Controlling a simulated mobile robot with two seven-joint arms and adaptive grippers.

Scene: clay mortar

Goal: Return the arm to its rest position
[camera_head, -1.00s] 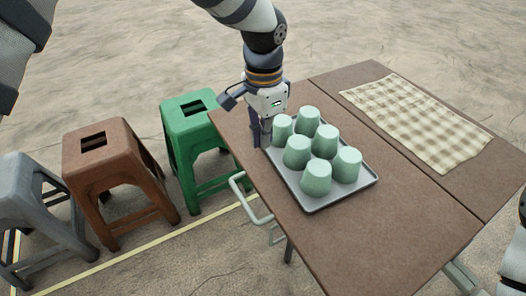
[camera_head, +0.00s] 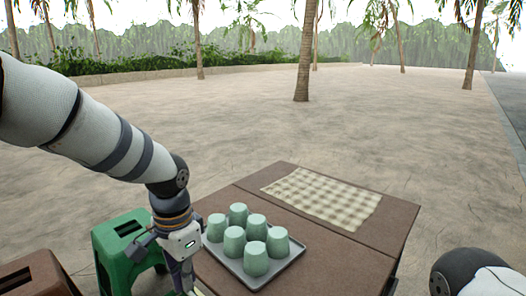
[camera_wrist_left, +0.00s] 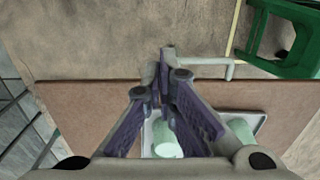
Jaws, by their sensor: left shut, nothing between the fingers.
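My left gripper (camera_head: 186,286) is at the bottom of the head view, to the left of the tray and near the table's left edge. In the left wrist view its fingers (camera_wrist_left: 165,82) are drawn together with nothing between them. The left arm reaches in from the left, bent down at the wrist. A grey tray (camera_head: 287,263) on the brown table holds several pale green cups (camera_head: 256,259), upside down in rows. Part of the tray and cups (camera_wrist_left: 166,141) shows behind the fingers in the left wrist view. My right gripper is out of sight.
A checked cloth (camera_head: 322,197) lies on the far part of the table (camera_head: 332,262). A green stool (camera_head: 122,246) and a brown stool (camera_head: 35,274) stand left of the table. Open sandy ground (camera_head: 330,120) with palm trunks lies beyond.

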